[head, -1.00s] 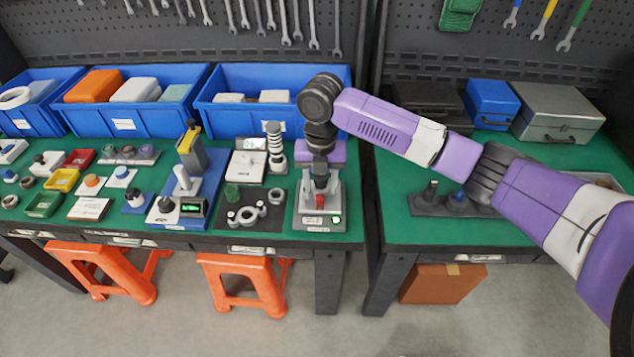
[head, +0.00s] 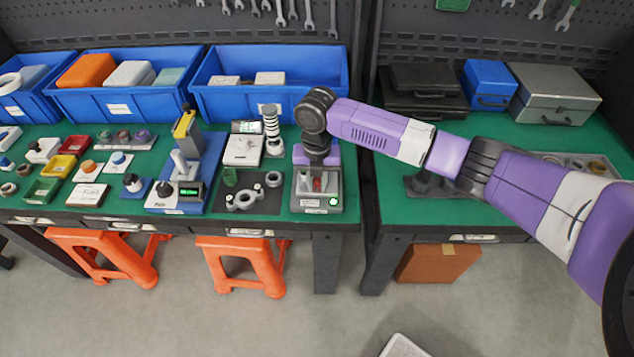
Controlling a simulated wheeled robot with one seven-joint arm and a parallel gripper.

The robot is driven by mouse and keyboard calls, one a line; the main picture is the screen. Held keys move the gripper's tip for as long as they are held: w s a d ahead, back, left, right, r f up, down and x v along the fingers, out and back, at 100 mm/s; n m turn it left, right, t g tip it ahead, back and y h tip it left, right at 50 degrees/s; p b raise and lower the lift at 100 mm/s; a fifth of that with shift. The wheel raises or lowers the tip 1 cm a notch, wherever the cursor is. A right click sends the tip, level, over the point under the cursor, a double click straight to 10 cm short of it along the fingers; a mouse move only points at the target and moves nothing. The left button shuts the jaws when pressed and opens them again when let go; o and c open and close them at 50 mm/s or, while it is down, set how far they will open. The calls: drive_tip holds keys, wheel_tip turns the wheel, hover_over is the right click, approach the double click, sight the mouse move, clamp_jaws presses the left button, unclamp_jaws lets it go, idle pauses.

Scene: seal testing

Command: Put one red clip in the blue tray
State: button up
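My gripper (head: 318,181) points down at the front right of the left bench, low over a small grey scale-like device (head: 306,203) with a green light. A small red piece (head: 319,184), possibly a red clip, shows at the fingertips. The fingers are small and partly hidden by the wrist, so I cannot tell whether they are open or hold it. Large blue bins stand along the back, the right one (head: 270,108) nearest my arm. I cannot tell which blue container is the blue tray.
A blue test stand (head: 201,186), a dark mat (head: 250,192) with grey rings and a white-black striped column (head: 271,130) stand left of my gripper. Small red (head: 73,145), yellow (head: 63,167) and green (head: 42,191) trays lie farther left. A gap separates the two benches.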

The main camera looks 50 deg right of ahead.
sight(318, 181)
clamp_jaws()
drive_tip(key=shift+c, duration=0.8)
unclamp_jaws()
clamp_jaws()
drive_tip(key=shift+r, duration=0.25)
drive_tip(key=shift+r+p, duration=1.4)
drive_tip(key=shift+r, duration=0.05)
drive_tip(key=shift+s, duration=0.1)
